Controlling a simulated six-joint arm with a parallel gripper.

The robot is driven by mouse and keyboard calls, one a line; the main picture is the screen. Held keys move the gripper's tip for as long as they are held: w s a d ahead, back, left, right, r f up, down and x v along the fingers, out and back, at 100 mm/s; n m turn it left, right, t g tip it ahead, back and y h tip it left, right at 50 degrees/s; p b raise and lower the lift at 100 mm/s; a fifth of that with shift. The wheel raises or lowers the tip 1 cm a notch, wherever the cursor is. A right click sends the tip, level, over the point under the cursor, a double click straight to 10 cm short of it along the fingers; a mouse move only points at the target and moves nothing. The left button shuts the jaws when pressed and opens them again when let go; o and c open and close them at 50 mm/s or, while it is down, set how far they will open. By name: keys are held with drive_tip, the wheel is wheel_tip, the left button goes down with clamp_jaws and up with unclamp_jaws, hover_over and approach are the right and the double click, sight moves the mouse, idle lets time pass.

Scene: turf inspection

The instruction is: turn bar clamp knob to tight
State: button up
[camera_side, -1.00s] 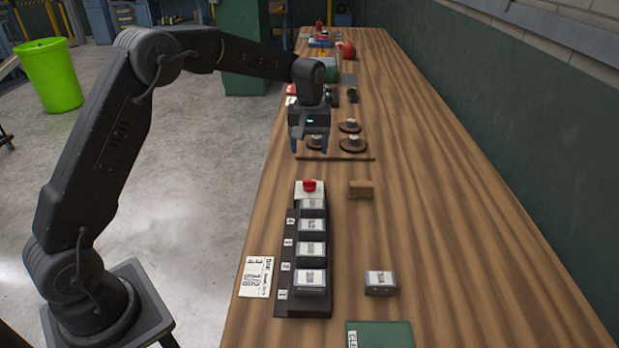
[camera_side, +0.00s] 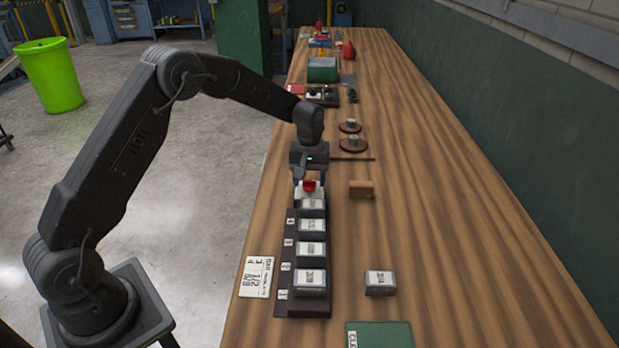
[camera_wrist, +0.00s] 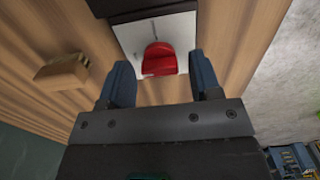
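A red knob (camera_side: 309,186) sits on a white plate (camera_side: 299,191) at the far end of a dark rack (camera_side: 284,250). In the wrist view the red knob (camera_wrist: 160,59) stands on the white plate (camera_wrist: 131,40), with a raised ridge across it. My gripper (camera_side: 309,179) is close behind and above the knob in the side view. In the wrist view my gripper (camera_wrist: 163,80) is open, its two blue fingers wide apart and the knob just ahead of the gap between them. No contact with the knob shows. Any tight or loose marks are not readable.
A thin rod (camera_side: 353,159) and round brown stands (camera_side: 352,146) are behind.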

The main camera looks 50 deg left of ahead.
drive_tip(key=c, duration=0.8)
drive_tip(key=m, duration=0.4)
drive_tip(key=shift+m, duration=0.4)
drive_tip(key=m, duration=0.9)
drive_tip(key=shift+m, duration=1.9)
